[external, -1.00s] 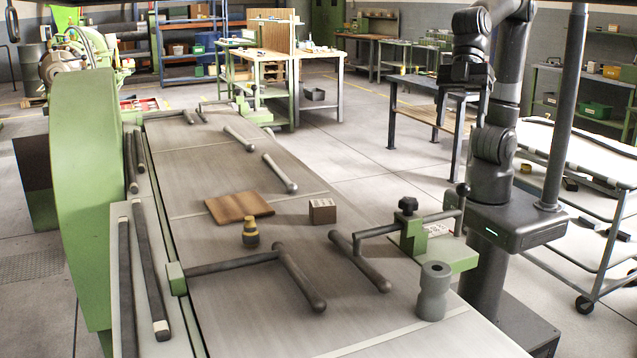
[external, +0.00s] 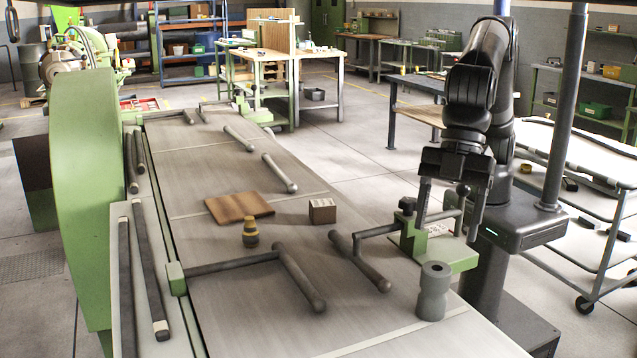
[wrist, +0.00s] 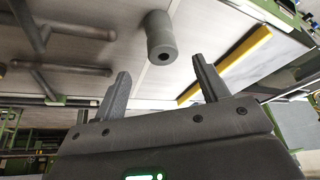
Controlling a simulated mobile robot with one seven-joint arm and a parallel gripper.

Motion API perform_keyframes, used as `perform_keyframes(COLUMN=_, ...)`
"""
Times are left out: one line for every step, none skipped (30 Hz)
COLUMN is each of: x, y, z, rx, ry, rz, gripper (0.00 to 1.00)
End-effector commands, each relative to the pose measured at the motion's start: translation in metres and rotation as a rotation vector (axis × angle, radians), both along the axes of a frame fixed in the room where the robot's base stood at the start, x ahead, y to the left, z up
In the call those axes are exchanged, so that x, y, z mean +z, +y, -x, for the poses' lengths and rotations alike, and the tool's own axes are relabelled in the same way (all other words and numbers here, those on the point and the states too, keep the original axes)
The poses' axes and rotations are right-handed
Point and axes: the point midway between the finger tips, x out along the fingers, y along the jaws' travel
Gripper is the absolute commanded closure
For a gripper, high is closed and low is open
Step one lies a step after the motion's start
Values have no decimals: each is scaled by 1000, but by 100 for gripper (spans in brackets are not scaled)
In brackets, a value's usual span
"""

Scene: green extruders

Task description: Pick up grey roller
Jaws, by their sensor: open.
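The grey roller (external: 433,291) stands upright near the front right edge of the machine table (external: 230,300). It is a short waisted cylinder with a hole in its top. In the wrist view the roller (wrist: 160,38) appears beyond and between the fingers, apart from them. My gripper (external: 447,229) is open and empty, pointing down above the green clamp bracket, higher than the roller and behind it in the external view. The wrist view shows both fingers of my gripper (wrist: 161,88) spread wide.
The green clamp bracket (external: 450,254) with a black knob stands just behind the roller. A wooden board (external: 239,207), a small brown box (external: 322,211) and a brass-coloured piece (external: 250,234) sit farther left. The table directly left of the roller is clear.

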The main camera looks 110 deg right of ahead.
Motion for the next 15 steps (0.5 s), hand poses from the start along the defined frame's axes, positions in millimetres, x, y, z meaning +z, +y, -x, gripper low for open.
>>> perform_keyframes(x=-3, y=2, z=-3, rx=-1, ry=-5, rz=9, gripper=32)
perform_keyframes(x=-5, y=3, z=-5, rx=-2, ry=-7, rz=13, gripper=32)
perform_keyframes(x=-7, y=3, z=-6, rx=-2, ry=-8, rz=17, gripper=32)
perform_keyframes(x=-9, y=4, z=-6, rx=-3, ry=-9, rz=18, gripper=32)
perform_keyframes(x=-11, y=4, z=-7, rx=-3, ry=-8, rz=19, gripper=32)
perform_keyframes(x=-15, y=5, z=-8, rx=-3, ry=-8, rz=19, gripper=32)
perform_keyframes(x=-19, y=6, z=-10, rx=-3, ry=-8, rz=20, gripper=32)
perform_keyframes(x=-23, y=7, z=-11, rx=-3, ry=-7, rz=19, gripper=32)
perform_keyframes(x=-29, y=8, z=-13, rx=-3, ry=-7, rz=19, gripper=32)
perform_keyframes(x=-34, y=9, z=-14, rx=-3, ry=-7, rz=19, gripper=32)
perform_keyframes(x=-38, y=11, z=-16, rx=-3, ry=-7, rz=19, gripper=32)
perform_keyframes(x=-45, y=12, z=-18, rx=-3, ry=-7, rz=19, gripper=32)
perform_keyframes(x=-48, y=13, z=-19, rx=-2, ry=-7, rz=18, gripper=32)
perform_keyframes(x=-51, y=14, z=-20, rx=-3, ry=-8, rz=17, gripper=32)
perform_keyframes(x=-54, y=15, z=-22, rx=-3, ry=-8, rz=17, gripper=32)
